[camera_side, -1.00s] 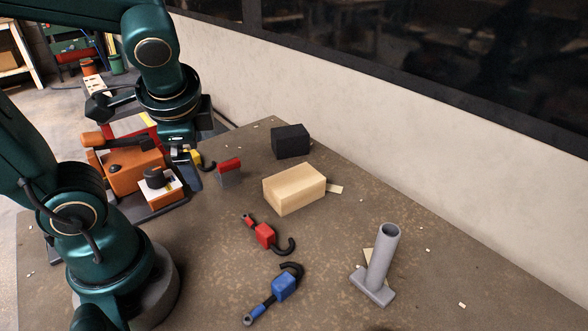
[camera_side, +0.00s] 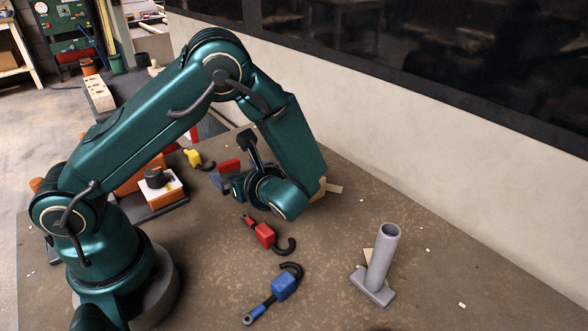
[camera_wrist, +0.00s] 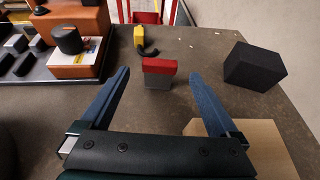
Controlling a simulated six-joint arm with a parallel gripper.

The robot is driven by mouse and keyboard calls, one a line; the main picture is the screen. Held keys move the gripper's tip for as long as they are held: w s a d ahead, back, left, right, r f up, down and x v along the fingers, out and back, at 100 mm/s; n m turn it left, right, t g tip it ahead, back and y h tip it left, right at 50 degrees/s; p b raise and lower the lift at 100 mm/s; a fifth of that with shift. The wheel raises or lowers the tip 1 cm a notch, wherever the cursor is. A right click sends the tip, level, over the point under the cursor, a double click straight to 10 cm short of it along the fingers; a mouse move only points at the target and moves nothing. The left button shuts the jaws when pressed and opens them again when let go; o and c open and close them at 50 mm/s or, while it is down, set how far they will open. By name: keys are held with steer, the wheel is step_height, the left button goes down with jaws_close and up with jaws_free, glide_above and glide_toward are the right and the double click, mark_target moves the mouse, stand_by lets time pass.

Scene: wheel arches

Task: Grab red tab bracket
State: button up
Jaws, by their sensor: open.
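The red tab bracket (camera_side: 229,165) is a small grey block with a red top, standing on the brown table behind my wrist in the side view. In the wrist view the bracket (camera_wrist: 158,74) is upright, ahead of my gripper and between the lines of its two fingers. My gripper (camera_wrist: 160,75) is open, with its blue fingers spread wide and nothing between them at the tips. In the side view my gripper is mostly hidden by my wrist, low over the table beside the bracket.
A yellow hook piece (camera_wrist: 144,38) lies just beyond the bracket. A black block (camera_wrist: 252,67) and a wooden block (camera_wrist: 262,145) are on the right. A tray with an orange and white block (camera_wrist: 78,62) is on the left. Red (camera_side: 264,235) and blue (camera_side: 284,287) hook pieces and a grey tube stand (camera_side: 383,262) are nearer.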

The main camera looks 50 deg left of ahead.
mark_target(230, 168)
steer(key=shift+x, duration=2.5)
steer(key=shift+f, duration=0.1)
steer(key=c, duration=1.5)
